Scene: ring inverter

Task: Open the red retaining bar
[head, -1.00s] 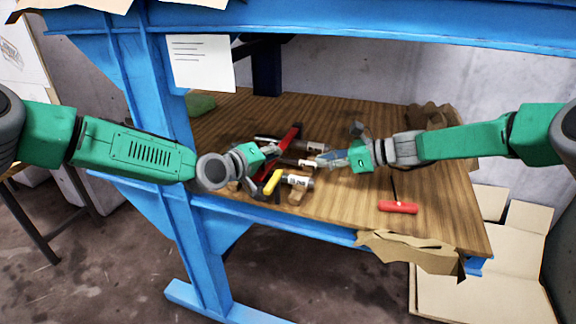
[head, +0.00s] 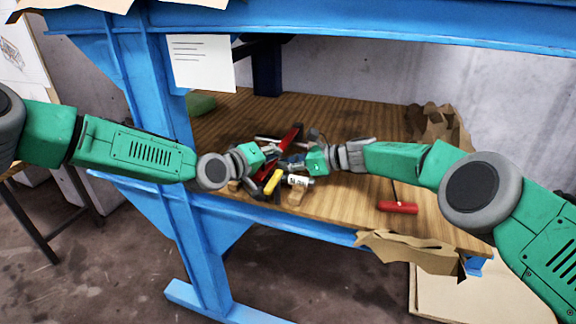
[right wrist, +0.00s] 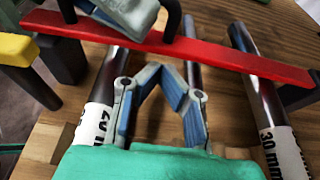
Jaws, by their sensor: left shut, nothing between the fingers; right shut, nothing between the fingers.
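The red retaining bar (right wrist: 235,60) runs across the upper part of the right wrist view, above several metal rods. Two rods carry white labels, one reading 30 mm (right wrist: 282,152). In the head view the bar (head: 292,138) shows partly between my two grippers. My right gripper (right wrist: 158,78) is shut and empty, its fingertips just on the near side of the bar, over the middle rod. It also shows in the head view (head: 288,163). My left gripper (head: 274,150) is shut beside the bar's left part; in the right wrist view it covers some of the bar near a dark post.
A yellow handle (head: 272,182) lies at the left front of the fixture. A red-handled tool (head: 397,207) lies on the wooden bench top (head: 360,205) to the right. A blue bench leg (head: 172,120) stands left. Torn cardboard (head: 415,250) hangs at the front edge.

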